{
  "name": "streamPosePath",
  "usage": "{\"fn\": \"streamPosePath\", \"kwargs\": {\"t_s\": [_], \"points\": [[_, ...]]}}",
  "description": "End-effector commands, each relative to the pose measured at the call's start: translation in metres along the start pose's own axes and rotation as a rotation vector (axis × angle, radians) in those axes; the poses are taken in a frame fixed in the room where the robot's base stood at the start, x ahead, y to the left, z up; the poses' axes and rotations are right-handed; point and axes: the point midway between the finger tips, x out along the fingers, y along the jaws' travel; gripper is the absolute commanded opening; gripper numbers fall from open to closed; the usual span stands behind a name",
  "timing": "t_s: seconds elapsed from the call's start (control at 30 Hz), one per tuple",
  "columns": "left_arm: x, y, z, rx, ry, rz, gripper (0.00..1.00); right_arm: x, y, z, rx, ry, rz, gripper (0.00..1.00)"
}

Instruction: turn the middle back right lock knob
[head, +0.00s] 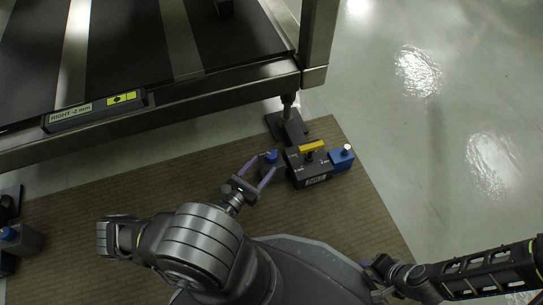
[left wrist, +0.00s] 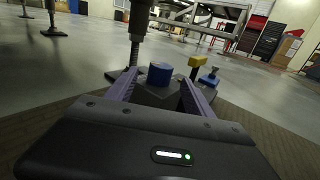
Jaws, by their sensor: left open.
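A dark block with a label (head: 316,181) stands on the brown mat beside the frame's foot. A yellow handle (head: 312,146) sits on top; it also shows in the left wrist view (left wrist: 197,62). One blue knob (head: 271,156) is on the block's left side and another blue part with a pale top (head: 342,158) is on its right. My left gripper (head: 261,168) is open, its purple fingers pointing at the left blue knob. In the left wrist view this knob (left wrist: 160,73) shows between and beyond the fingers; contact is not clear. My right gripper (head: 372,268) is low right, its jaws unclear.
A metal frame (head: 230,100) with a dark deck and a "RIGHT -2 mm" label (head: 95,108) stands behind the mat. Its post and foot (head: 290,118) are close behind the block. Another blue-knobbed unit (head: 15,238) is at far left. The grey floor (head: 450,130) at right is clear.

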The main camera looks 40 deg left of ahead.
Motion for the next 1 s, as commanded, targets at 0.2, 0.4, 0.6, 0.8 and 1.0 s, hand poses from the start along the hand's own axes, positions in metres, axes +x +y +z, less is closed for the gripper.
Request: {"fn": "streamPosePath", "kwargs": {"t_s": [0.2,0.4,0.6,0.8,1.0], "points": [[0.035,-0.001,-0.003,-0.002,-0.002,-0.002,0.61,0.014,0.005,-0.001,0.001,0.001,-0.003,0.36],[0.058,-0.001,-0.002,0.0,-0.001,-0.001,0.61,0.02,0.007,-0.002,0.002,0.001,-0.004,0.36],[0.063,-0.001,0.0,-0.001,0.001,-0.001,0.61,0.02,0.007,-0.002,0.002,0.001,-0.005,0.36],[0.063,-0.001,0.0,-0.001,0.001,-0.001,0.56,0.02,0.007,-0.002,0.002,0.001,-0.005,0.36],[0.062,0.0,0.0,0.0,0.001,-0.001,0.4,0.02,0.008,-0.002,0.003,0.002,-0.005,0.36]]}}
